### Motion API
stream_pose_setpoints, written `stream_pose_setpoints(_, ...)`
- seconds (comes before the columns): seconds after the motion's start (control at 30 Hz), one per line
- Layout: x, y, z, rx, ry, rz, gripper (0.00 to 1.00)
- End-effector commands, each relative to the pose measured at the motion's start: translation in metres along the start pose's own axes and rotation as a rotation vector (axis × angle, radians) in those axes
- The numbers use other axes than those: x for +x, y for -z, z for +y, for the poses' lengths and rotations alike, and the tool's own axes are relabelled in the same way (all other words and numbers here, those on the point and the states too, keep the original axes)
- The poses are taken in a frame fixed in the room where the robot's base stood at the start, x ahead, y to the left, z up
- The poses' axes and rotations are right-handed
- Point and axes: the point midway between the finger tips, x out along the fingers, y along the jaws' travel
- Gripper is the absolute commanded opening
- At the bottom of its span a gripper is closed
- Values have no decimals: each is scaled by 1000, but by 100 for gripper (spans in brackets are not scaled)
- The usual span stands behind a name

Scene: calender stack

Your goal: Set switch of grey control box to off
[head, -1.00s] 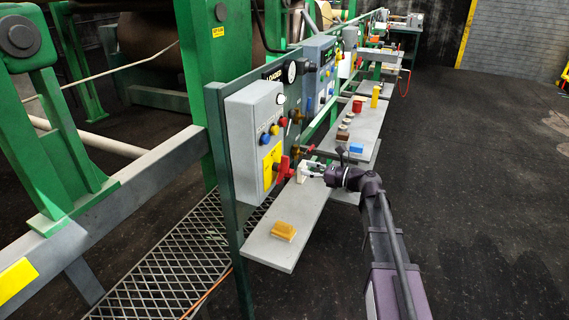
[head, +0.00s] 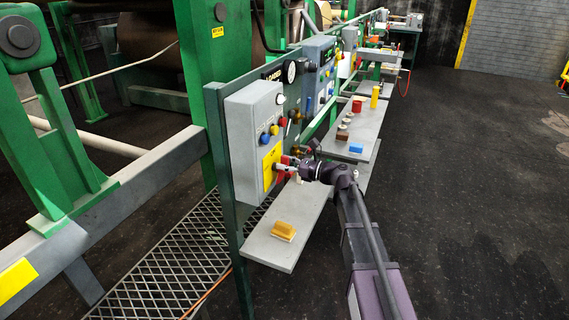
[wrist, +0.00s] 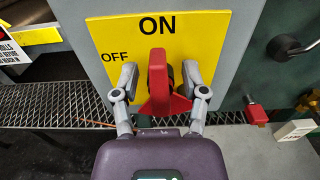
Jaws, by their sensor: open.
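The grey control box (head: 242,150) is mounted on the green panel in the head view, with a yellow label (head: 271,165) low on its face. In the wrist view the label (wrist: 113,32) reads ON at the top and OFF at the left. The red switch handle (wrist: 158,75) stands upright, its top end pointing up at ON. My gripper (wrist: 160,78) is open, with one finger on each side of the handle and visible gaps at the fingertips. In the head view my gripper (head: 287,165) is at the box's lower right, partly covering the switch.
A grey shelf (head: 262,250) below carries a yellow-orange block (head: 284,230). Farther along are a blue block (head: 356,148) and a yellow cylinder (head: 375,97). In the wrist view another red-handled part (wrist: 257,115) is at the right. The floor right of my arm is clear.

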Motion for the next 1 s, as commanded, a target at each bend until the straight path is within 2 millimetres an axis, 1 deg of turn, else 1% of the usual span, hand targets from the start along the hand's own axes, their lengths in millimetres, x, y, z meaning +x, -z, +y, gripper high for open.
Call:
stream_pose_setpoints(0.03, 0, 0, 0, 0, 0, 0, 57)
stream_pose_setpoints(0.07, 0, 0, 0, 0, 0, 0, 48)
stream_pose_setpoints(0.1, 0, 0, 0, 0, 0, 0, 36)
stream_pose_setpoints(0.17, 0, 0, 0, 0, 0, 0, 18)
stream_pose_setpoints(0.2, 0, 0, 0, 0, 0, 0, 6)
stream_pose_setpoints(0.23, 0, 0, 0, 0, 0, 0, 0)
stream_pose_setpoints(0.67, 1, 0, 0, -22, 0, -1, 0)
stream_pose_setpoints(0.87, 0, 0, 2, -92, 0, -1, 0)
stream_pose_setpoints(1.0, 0, 1, 5, -176, 0, -1, 0)
